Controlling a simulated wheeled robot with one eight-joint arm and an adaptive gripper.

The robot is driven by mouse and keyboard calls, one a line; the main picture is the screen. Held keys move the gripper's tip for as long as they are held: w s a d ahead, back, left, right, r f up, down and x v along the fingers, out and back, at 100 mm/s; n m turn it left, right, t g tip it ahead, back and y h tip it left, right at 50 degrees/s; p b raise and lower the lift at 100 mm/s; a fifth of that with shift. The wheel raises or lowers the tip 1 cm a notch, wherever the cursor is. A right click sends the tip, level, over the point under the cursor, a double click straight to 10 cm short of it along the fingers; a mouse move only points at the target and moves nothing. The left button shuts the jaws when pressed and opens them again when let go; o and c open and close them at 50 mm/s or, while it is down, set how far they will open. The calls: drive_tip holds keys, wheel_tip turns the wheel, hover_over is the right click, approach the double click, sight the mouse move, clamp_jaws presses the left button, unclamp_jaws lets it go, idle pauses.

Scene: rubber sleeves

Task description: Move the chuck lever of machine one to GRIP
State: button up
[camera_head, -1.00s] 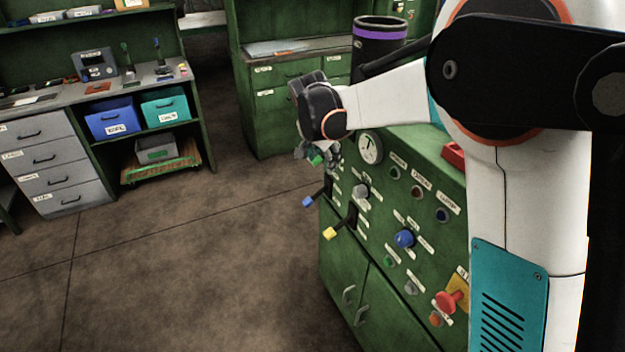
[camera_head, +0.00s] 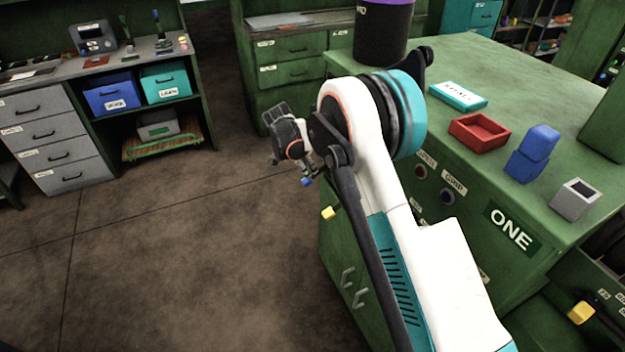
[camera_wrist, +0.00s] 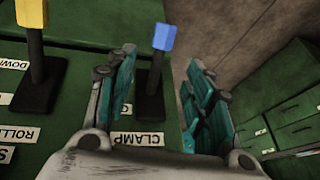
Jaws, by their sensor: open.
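Machine one (camera_head: 511,285) is the green cabinet with the "ONE" sign (camera_head: 511,230); my arm covers much of its front panel. In the wrist view my gripper (camera_wrist: 160,58) is open, with one finger on each side of a black lever with a blue tip (camera_wrist: 164,37). That blue tip also shows in the head view (camera_head: 307,182), just below my gripper. A label reading "CLAMP" (camera_wrist: 138,139) lies upside down by the lever's base.
A lever with a yellow tip (camera_wrist: 31,14) stands beside the blue one, left in the wrist view. A red tray (camera_head: 479,133) and blue blocks (camera_head: 533,152) are on the machine's top. The floor (camera_head: 190,270) left of the machine is clear.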

sight(312, 175)
drive_tip(key=b+x, duration=0.3)
drive_tip(key=x, duration=0.6)
drive_tip(key=shift+w+d+f, duration=0.1)
drive_tip(key=shift+f, duration=0.2)
drive_tip(key=shift+r, duration=0.1)
clamp_jaws()
